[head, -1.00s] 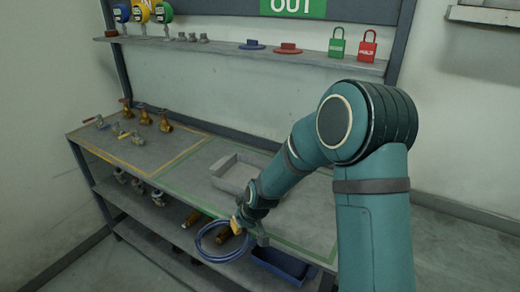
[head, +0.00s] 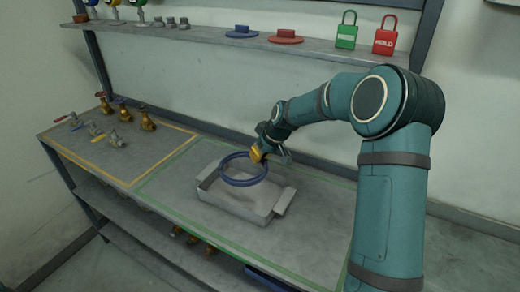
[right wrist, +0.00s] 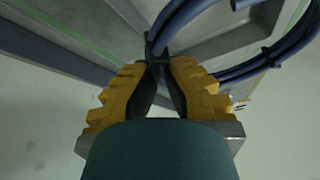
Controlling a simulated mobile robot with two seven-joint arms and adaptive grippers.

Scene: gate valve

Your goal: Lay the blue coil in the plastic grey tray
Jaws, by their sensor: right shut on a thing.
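The blue coil (head: 231,181) is a ring of blue hose. In the head view it appears over the grey tray (head: 236,213), which sits on the bench top. My right gripper (head: 259,156) is at the coil's upper right edge. The right wrist view shows its yellow-backed fingers (right wrist: 158,68) shut on the blue hose (right wrist: 178,22), with the rest of the coil hanging beyond the fingertips. Whether the coil touches the tray is hard to tell. My left gripper is not in view.
Several brass and steel valves (head: 122,109) stand on the bench's left part. A shelf (head: 215,40) above holds blue and red discs and green and red padlocks (head: 346,31). A lower shelf holds brass parts (head: 193,240). Bare bench top lies left of the tray.

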